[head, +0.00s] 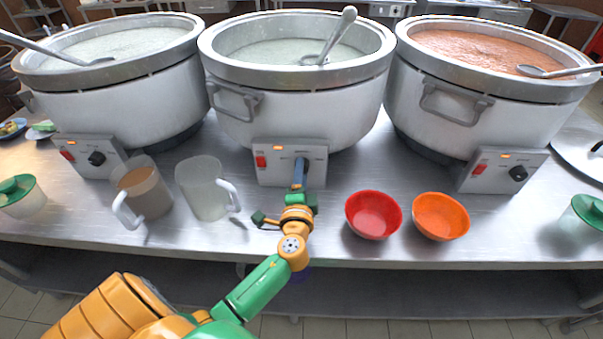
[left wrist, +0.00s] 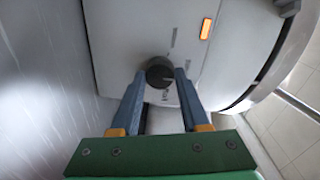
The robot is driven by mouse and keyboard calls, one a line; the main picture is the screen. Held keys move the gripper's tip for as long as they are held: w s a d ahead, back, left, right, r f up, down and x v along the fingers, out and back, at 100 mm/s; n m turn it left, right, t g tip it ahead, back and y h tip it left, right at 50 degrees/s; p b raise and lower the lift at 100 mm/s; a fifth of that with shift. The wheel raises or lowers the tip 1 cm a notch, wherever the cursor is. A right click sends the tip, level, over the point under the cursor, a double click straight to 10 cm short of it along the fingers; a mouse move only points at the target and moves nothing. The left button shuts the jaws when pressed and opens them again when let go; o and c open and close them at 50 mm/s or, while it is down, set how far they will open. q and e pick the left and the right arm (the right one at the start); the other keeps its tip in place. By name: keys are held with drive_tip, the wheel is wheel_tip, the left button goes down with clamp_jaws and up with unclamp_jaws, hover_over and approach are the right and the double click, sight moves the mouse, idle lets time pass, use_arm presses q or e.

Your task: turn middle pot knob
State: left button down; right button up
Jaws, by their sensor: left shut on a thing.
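The middle pot (head: 297,100) stands on the steel counter, with its control panel (head: 278,163) at its lower front. The panel has a red switch and an orange light. Its black knob (left wrist: 160,73) shows in the left wrist view, where the two blue fingers of my left gripper (left wrist: 161,80) are shut on its sides. In the head view my left gripper (head: 299,178) reaches the panel from the front and hides the knob. My right gripper is in neither view.
Pots with their own panels stand left (head: 115,85) and right (head: 490,85). A red bowl (head: 373,214) and an orange bowl (head: 440,216) sit right of my left gripper. An empty clear jug (head: 205,190) and a jug with brown liquid (head: 143,192) stand left of it.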

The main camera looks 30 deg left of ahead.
use_arm(q)
drive_tip(key=shift+r, duration=0.1)
drive_tip(key=shift+c, duration=2)
unclamp_jaws()
drive_tip(key=shift+a, duration=0.1)
drive_tip(key=b+v, duration=0.1)
drive_tip(key=v, duration=0.6)
